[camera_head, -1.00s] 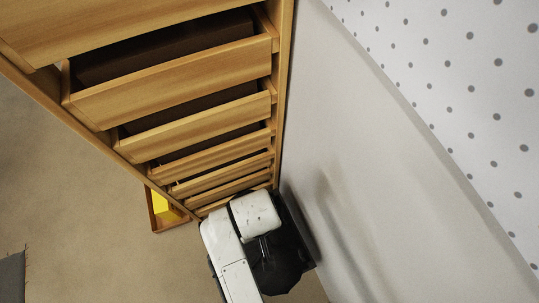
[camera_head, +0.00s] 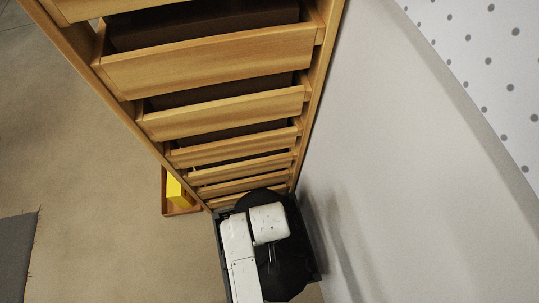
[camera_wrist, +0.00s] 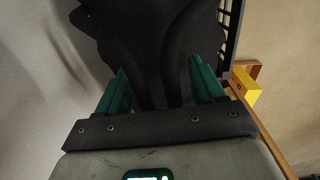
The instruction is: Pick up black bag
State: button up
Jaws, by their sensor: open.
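The black bag (camera_head: 292,258) is below and beside my white arm in the head view, at the foot of the wooden drawer unit, with part of it hidden by the arm. In the wrist view the bag (camera_wrist: 150,25) fills the upper middle, and strap-like dark bands run down between my fingers. My gripper (camera_wrist: 158,68) has its two green fingers apart, one on either side of these bands. I cannot tell whether the fingers touch the bag.
The wooden drawer unit (camera_head: 215,65) has several drawers pulled out. A wooden tray (camera_head: 167,206) with a yellow box (camera_head: 176,190) lies left of its foot. A pale wall (camera_head: 400,190) stands close on the right. A dark slatted edge (camera_wrist: 235,25) is beside the bag. Floor is open at left.

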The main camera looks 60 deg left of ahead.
grip_shut()
dwell(0.6)
jog(key=shift+r, duration=0.1)
